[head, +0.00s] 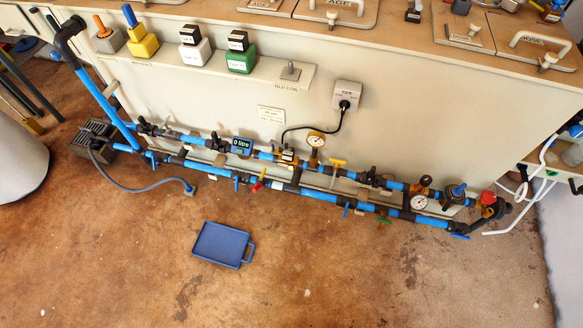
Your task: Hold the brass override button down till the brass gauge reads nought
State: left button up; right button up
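A round gauge with a brass-coloured rim (315,140) stands on the upper blue pipe run, near its middle. Its needle is too small to read. Left of it, a small valve body (287,155) sits on the pipe at the end of a black cable. A brass override button cannot be made out clearly there. A second, pale-rimmed gauge (419,202) is on the lower pipe run, further right. Neither of my grippers is in view.
A blue meter reading "0 litre" (242,146) is on the upper pipe. A grey switch box (348,95) is on the cabinet front. Coloured valve handles stick out from the pipes. A blue tray (223,244) lies on the brown floor, which is mostly clear in front.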

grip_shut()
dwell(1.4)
